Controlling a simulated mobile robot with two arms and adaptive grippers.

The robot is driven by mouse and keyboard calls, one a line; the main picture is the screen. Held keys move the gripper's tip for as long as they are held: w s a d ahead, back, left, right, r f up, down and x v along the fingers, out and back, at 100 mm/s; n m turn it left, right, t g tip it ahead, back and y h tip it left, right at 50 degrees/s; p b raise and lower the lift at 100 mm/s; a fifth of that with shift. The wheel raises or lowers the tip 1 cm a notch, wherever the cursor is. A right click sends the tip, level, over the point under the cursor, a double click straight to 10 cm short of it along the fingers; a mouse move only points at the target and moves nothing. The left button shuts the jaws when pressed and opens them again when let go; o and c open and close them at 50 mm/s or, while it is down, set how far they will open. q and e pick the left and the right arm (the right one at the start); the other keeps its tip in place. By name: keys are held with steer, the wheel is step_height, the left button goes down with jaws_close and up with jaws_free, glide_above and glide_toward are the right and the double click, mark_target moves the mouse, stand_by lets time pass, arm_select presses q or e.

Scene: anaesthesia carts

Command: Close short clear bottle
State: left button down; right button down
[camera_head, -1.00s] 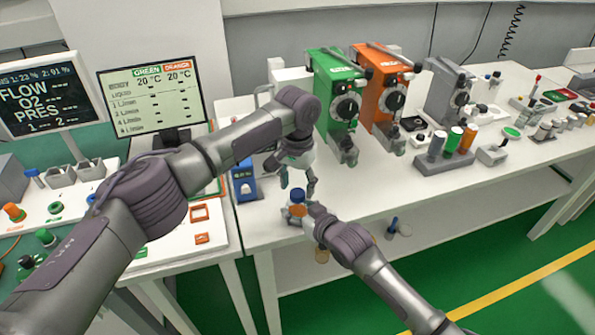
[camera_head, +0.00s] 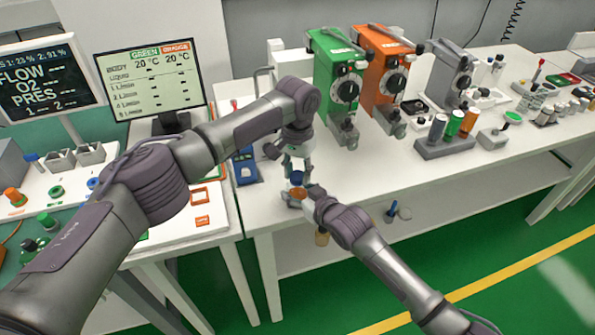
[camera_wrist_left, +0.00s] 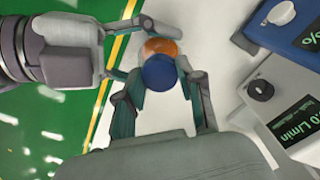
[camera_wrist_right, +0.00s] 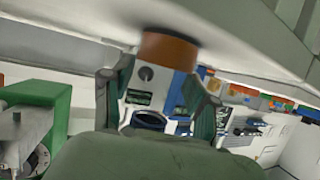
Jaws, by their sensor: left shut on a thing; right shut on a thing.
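The short bottle shows as an orange part (camera_head: 297,192) with a blue cap (camera_head: 297,177) directly above it, at the front edge of the white table. In the left wrist view, the round blue cap (camera_wrist_left: 160,73) overlaps the orange part (camera_wrist_left: 162,47). My left gripper (camera_head: 296,172) comes from above, its fingers shut on the blue cap. My right gripper (camera_head: 308,193) reaches in from the front, shut on the bottle. In the right wrist view, the orange part (camera_wrist_right: 168,50) lies between its fingertips. Whether the cap is fully seated is hidden.
A blue device (camera_head: 245,166) stands just left behind the bottle. The green machine (camera_head: 335,75) and the orange machine (camera_head: 385,70) stand at the back right. A grey holder with tubes (camera_head: 445,147) is farther right. The table between is clear.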

arm_select(q)
steer(key=c, duration=0.7)
jaws_free()
steer(key=shift+o, duration=0.2)
step_height(320, 180, up, 12)
arm_select(e)
steer(key=shift+c, duration=1.2)
jaws_free()
